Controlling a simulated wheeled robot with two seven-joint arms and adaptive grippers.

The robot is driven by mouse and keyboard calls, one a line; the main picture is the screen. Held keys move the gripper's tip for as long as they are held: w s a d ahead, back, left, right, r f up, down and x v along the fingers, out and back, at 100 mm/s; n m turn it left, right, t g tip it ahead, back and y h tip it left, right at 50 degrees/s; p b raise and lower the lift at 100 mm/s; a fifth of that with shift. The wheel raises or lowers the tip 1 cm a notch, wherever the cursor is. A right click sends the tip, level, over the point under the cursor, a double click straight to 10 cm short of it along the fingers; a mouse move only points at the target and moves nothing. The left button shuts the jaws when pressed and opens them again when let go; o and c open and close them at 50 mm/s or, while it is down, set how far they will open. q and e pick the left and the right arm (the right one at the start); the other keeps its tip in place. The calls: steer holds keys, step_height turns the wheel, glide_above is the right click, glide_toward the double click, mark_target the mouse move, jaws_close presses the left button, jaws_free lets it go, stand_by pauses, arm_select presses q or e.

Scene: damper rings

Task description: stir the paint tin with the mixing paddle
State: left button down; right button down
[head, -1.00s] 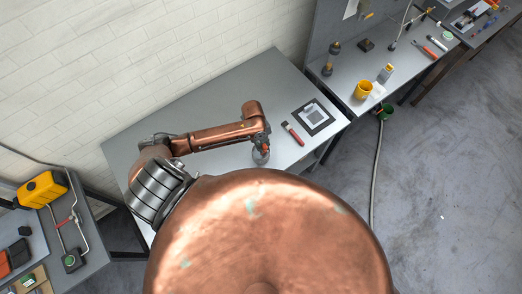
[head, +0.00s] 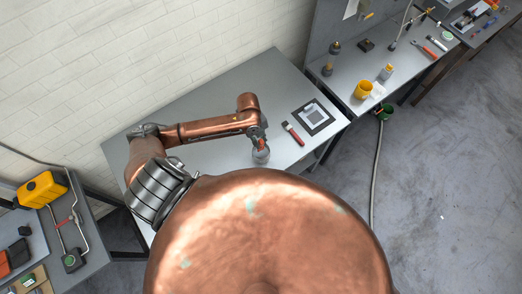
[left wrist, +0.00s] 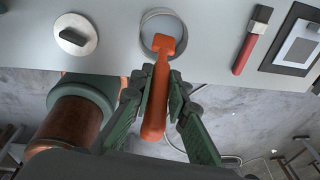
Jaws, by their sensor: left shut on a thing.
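My left gripper (left wrist: 156,88) is shut on the orange mixing paddle (left wrist: 154,112), which runs lengthwise between its fingers. In the left wrist view the paddle's far end overlaps the near rim and opening of the round grey paint tin (left wrist: 147,22). I cannot tell how deep it reaches or whether it touches the tin. In the head view the left gripper (head: 259,134) points down over the tin (head: 261,158), with a bit of the orange paddle (head: 261,144) showing between them. My right gripper is not in view.
A round metal disc with a black knob (left wrist: 76,36) lies left of the tin in the wrist view. To its right lie a red-handled brush (head: 293,133) and a dark-framed pad (head: 313,117). The grey table (head: 215,95) is clear behind the arm.

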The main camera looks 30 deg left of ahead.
arm_select(q)
steer(key=shift+r, duration=2.25)
